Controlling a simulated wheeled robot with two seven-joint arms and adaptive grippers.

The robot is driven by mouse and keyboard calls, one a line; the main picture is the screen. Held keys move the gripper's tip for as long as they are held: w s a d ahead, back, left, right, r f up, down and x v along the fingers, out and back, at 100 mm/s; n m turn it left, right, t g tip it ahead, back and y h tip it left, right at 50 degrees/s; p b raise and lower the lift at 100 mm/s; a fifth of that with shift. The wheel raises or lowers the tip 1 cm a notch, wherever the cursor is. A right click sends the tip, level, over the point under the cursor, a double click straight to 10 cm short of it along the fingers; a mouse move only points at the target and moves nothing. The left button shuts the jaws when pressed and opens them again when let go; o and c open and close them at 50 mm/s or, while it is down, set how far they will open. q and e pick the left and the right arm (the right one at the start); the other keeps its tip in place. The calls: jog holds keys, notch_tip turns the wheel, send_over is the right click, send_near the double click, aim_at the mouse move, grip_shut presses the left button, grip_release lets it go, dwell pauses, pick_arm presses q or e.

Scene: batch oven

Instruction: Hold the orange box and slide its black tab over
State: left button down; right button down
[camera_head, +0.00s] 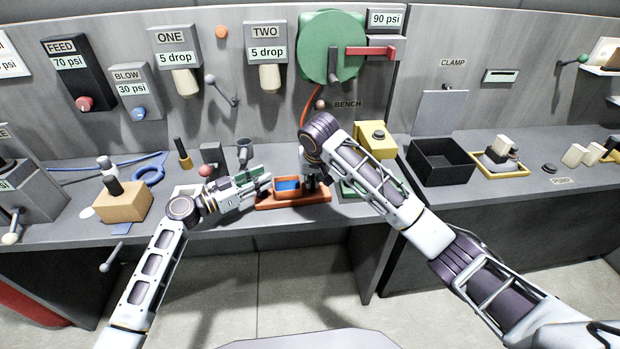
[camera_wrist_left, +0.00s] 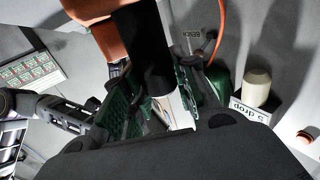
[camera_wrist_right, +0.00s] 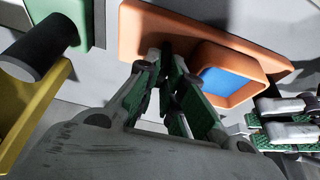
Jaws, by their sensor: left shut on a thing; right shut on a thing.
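The orange box (camera_head: 292,196) is a long orange base with a raised, blue-floored compartment (camera_wrist_right: 226,78), lying on the bench. My left gripper (camera_head: 264,181) is shut at the box's left end. In the left wrist view a thick black part (camera_wrist_left: 143,45) runs between the green-padded fingers, beside orange surfaces (camera_wrist_left: 88,10). My right gripper (camera_head: 311,180) reaches down at the other side of the compartment. In the right wrist view its fingertips (camera_wrist_right: 166,52) are shut on the small black tab, which they mostly hide. The box looks flat on the bench.
A green-based yellow block (camera_head: 375,140) stands right of the box behind my right arm. A black bin (camera_head: 440,165) is farther right. The bench's front edge is close.

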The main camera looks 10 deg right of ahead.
pick_arm(q)
jog(key=shift+f, duration=0.15)
pick_arm(e)
jog(key=shift+w+d, duration=0.15)
jog(key=shift+d, duration=1.85)
jog(key=c, duration=1.8)
grip_release()
jog(key=shift+r, duration=0.1)
jog(key=shift+v, duration=0.85)
jog(key=v, duration=1)
jog(key=shift+r, duration=0.1)
pick_arm(q)
jog(key=c, duration=1.1)
grip_release()
